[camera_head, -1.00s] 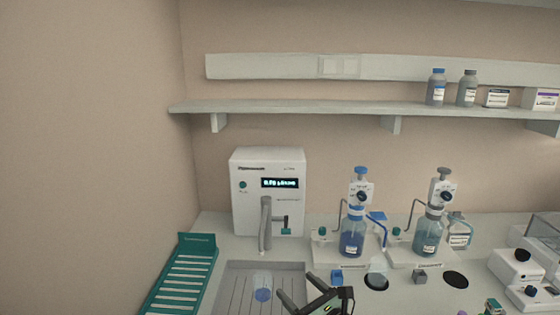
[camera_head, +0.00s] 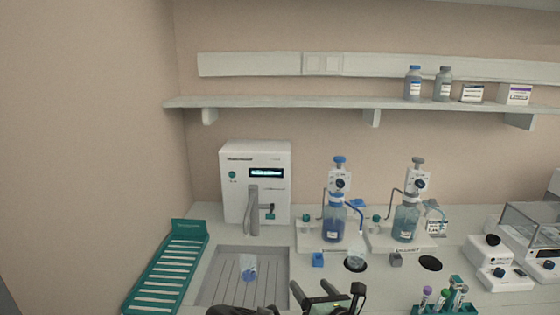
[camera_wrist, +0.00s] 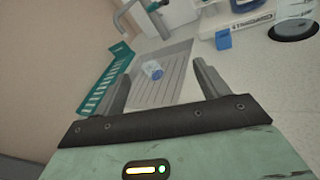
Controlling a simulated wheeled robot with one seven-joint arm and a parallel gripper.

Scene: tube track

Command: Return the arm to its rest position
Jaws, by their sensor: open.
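My gripper (camera_head: 326,291) is at the bottom middle of the head view, above the bench just right of the sink tray. Its two fingers stand apart with nothing between them. In the wrist view my gripper (camera_wrist: 160,85) also shows spread fingers, with the grey drain tray (camera_wrist: 172,88) beyond them. A small clear vessel with a blue part (camera_head: 249,267) stands in the drain tray (camera_head: 215,290); it also shows in the wrist view (camera_wrist: 152,70), apart from the fingers. Most of my arm is out of view.
A white water dispenser (camera_head: 256,185) stands behind the tray, and a green rack (camera_head: 170,270) lies at its left. Two bottle dispensers (camera_head: 335,215) (camera_head: 406,215) stand at the back. A tube rack (camera_head: 445,302) with capped tubes is at the lower right.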

